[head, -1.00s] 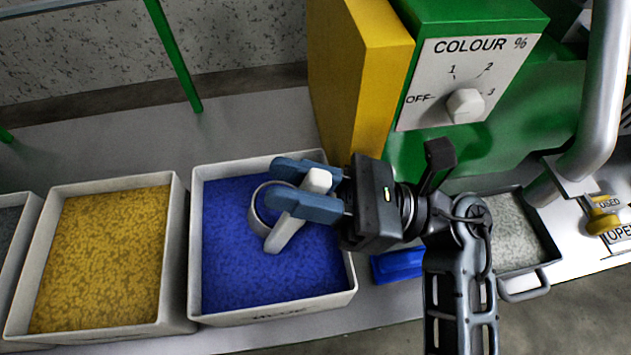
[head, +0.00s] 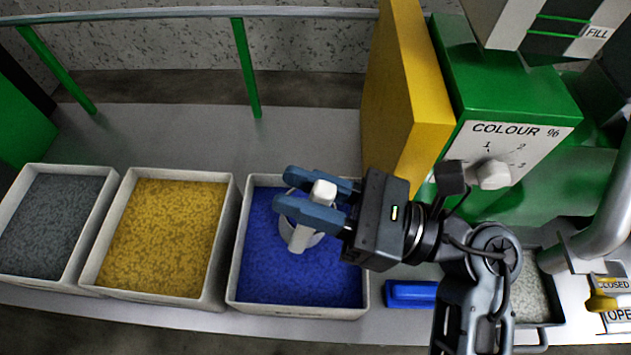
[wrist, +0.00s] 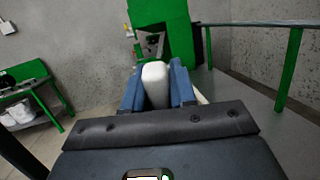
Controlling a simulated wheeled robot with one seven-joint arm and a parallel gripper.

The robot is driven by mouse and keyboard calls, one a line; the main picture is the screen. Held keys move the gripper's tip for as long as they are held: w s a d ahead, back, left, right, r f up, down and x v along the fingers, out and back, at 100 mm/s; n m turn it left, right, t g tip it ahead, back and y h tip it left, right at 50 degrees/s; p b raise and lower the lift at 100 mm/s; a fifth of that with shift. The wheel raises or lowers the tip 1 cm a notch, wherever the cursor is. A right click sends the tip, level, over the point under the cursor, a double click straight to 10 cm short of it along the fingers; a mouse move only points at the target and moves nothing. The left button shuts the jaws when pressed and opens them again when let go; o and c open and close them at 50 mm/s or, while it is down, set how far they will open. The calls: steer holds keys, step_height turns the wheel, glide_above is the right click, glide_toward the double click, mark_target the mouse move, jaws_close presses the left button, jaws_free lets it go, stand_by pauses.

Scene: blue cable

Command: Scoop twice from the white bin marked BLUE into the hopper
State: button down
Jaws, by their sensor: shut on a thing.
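The white bin marked BLUE (head: 234,278) holds blue granules (head: 270,270); its label is barely visible now. My gripper (head: 302,190) is over this bin, its two blue fingers shut on the pale handle of a scoop (head: 299,239). The scoop's round cup is low over the blue granules, partly hidden by the handle and fingers. I cannot tell whether it touches them or how full it is. In the wrist view the pale handle (wrist: 155,85) sits between the fingers. No hopper opening is clearly visible; a grey part marked FILL (head: 596,33) shows at top right.
Bins of yellow (head: 165,240) and grey granules (head: 55,225) stand to the left. A tall yellow panel (head: 405,110) and a green machine with a COLOUR dial (head: 494,174) stand behind and right. A blue object (head: 410,293) lies right of the blue bin. A rail (head: 245,70) runs behind.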

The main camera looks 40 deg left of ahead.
mark_target(313, 188)
steer(key=shift+s+a+r+h+p, duration=0.25)
steer(key=shift+a+r+p, duration=0.1)
steer(key=shift+r+p, duration=0.5)
steer(key=shift+s+a+r+h+p, duration=0.25)
steer(key=shift+r+p, duration=0.35)
steer(key=shift+p, duration=0.35)
step_height(313, 188, up, 7)
steer(key=s+a+h+p, duration=0.1)
steer(key=a+p, duration=0.1)
steer(key=p, duration=0.3)
steer(key=shift+s+a+n+p, duration=0.15)
steer(key=shift+a+n+p, duration=0.15)
steer(key=shift+p, duration=0.1)
steer(key=shift+r, duration=0.1)
